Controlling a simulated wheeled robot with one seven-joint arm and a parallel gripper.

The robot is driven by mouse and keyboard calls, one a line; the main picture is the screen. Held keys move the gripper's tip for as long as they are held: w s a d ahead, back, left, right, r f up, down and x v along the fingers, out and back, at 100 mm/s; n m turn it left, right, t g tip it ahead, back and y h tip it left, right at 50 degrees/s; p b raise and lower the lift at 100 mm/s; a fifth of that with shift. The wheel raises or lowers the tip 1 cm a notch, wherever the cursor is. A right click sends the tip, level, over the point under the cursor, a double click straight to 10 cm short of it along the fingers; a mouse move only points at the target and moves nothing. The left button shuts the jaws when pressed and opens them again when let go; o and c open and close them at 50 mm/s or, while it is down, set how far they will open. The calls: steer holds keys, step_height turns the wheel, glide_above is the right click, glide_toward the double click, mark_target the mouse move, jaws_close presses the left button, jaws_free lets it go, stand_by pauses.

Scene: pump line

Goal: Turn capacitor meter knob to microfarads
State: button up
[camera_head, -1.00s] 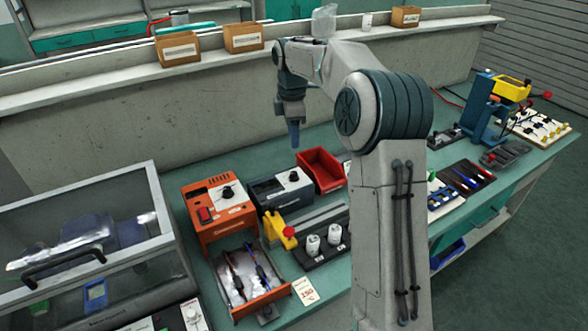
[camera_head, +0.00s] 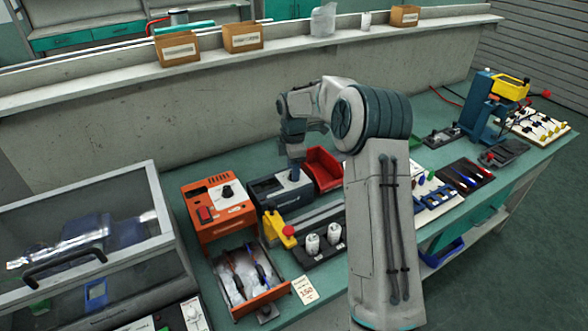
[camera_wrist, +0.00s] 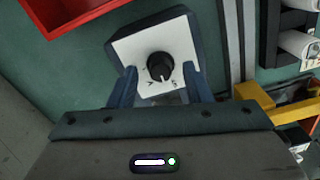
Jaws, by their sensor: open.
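The capacitor meter (camera_head: 265,192) is a dark box with a white dial face, standing on the bench between the orange unit and the red bin. In the wrist view its white face (camera_wrist: 133,47) carries a round black knob (camera_wrist: 160,66) with a white pointer mark directed toward the lower edge, near small printed marks too small to read surely. My gripper (camera_head: 295,170) is over the meter's dial. Contact with the knob cannot be seen.
An orange unit (camera_head: 219,210) with its own knob stands left of the meter. A red bin (camera_head: 323,168) is close on the right. A yellow clamp (camera_head: 277,229) and white cylinders (camera_head: 312,244) are in front. A low wall is behind the bench.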

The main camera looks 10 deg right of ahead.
steer(key=shift+f, duration=0.5)
